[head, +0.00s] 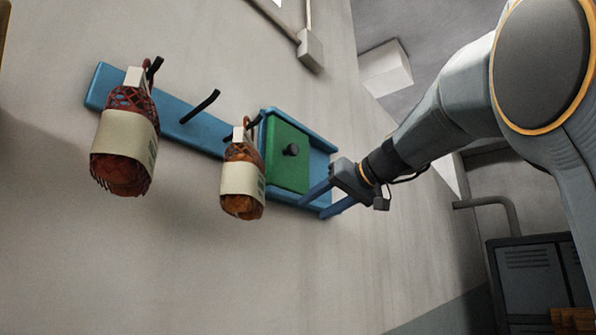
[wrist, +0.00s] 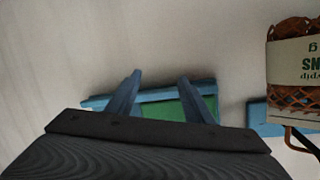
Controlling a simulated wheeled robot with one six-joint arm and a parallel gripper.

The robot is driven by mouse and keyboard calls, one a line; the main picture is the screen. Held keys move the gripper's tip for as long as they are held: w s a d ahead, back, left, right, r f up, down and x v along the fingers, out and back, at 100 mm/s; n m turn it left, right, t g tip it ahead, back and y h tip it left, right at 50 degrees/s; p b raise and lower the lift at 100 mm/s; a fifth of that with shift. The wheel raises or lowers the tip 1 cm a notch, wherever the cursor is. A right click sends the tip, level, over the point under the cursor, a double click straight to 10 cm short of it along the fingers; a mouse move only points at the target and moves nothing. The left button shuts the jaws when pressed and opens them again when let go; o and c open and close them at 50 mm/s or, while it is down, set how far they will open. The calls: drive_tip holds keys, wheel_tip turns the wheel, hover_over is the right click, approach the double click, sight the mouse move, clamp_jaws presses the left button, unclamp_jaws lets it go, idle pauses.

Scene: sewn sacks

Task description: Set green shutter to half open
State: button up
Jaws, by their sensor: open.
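The green shutter (head: 281,171) sits in a blue frame (head: 319,160) on the wall. It covers the left part of the frame, and a bare blue strip shows to its right. A round dark knob (head: 291,150) stands out from the shutter. My gripper (head: 314,209) is open and empty, with its blue fingers at the lower right of the frame, apart from the knob. I cannot tell whether they touch the frame. In the wrist view the two fingers (wrist: 160,77) stand apart before the frame and part of the green shutter (wrist: 165,111); the knob is hidden there.
A blue rail (head: 180,117) with dark hooks runs left of the frame. Two orange net sacks with paper labels hang from it: one at the left (head: 124,142), one close beside the shutter (head: 243,180). The wall below is clear. Dark lockers (head: 535,275) stand lower right.

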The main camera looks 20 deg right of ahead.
sight(295, 149)
drive_tip(key=s+a+r+n+t+y, duration=0.1)
drive_tip(key=s+r+n, duration=0.15)
drive_tip(key=r, duration=0.55)
drive_tip(key=s+a+r+n+t+y, duration=0.1)
drive_tip(key=s+r, duration=0.2)
drive_tip(key=r, duration=0.4)
drive_tip(key=shift+m, duration=0.25)
drive_tip(key=shift+p+x, duration=2.1)
drive_tip(key=shift+x, duration=1.5)
drive_tip(key=shift+r, duration=0.15)
